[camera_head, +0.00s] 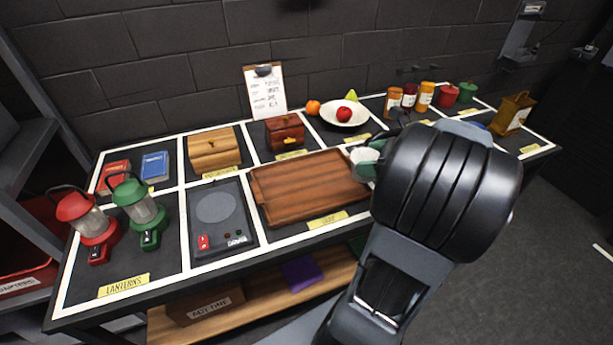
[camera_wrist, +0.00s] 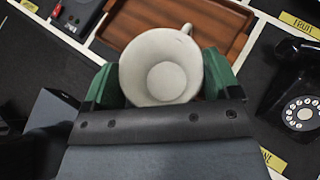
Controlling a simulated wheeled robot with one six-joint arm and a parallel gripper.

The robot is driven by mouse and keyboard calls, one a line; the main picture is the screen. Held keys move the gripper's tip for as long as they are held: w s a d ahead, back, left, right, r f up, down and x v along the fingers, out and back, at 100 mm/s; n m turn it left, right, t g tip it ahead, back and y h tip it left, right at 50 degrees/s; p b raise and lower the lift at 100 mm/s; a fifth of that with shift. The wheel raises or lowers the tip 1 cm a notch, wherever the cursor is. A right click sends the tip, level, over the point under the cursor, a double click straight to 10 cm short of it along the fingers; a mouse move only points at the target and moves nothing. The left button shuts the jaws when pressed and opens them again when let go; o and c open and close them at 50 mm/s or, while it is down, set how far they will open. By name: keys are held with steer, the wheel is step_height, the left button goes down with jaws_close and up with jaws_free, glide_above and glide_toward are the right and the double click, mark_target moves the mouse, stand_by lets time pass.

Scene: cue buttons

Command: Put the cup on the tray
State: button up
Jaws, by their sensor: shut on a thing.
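My gripper (camera_wrist: 162,85) is shut on a white cup (camera_wrist: 162,72). In the wrist view the cup sits between the green fingers, its open mouth facing the camera. In the head view the cup (camera_head: 364,155) shows only in part beside the right edge of the tray, with my arm hiding much around it. The brown wooden tray (camera_head: 308,186) lies on the table and is empty where it shows. It also appears beyond the cup in the wrist view (camera_wrist: 137,17). I cannot tell how high the cup is above the table.
Left of the tray is a device with a round plate (camera_head: 215,207); red (camera_head: 90,222) and green (camera_head: 139,210) lanterns stand farther left. A dark red box (camera_head: 285,131) and a fruit bowl (camera_head: 344,114) are behind. A black telephone (camera_wrist: 295,95) is right of the cup.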

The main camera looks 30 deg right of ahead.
steer(key=shift+m, duration=0.3)
steer(key=w+f, duration=0.3)
steer(key=w, duration=0.1)
steer(key=w+f+b, duration=0.1)
steer(key=w+f, duration=0.2)
steer(key=w, duration=0.2)
steer(key=w+f, duration=0.3)
steer(key=w, duration=0.2)
steer(key=shift+a, duration=0.3)
steer(key=shift+w+f+b, duration=0.1)
steer(key=shift+f+b, duration=0.25)
steer(key=shift+f, duration=1.25)
steer(key=shift+f, duration=0.2)
steer(key=o, duration=0.8)
steer(key=shift+o, duration=0.2)
steer(key=shift+r, duration=0.1)
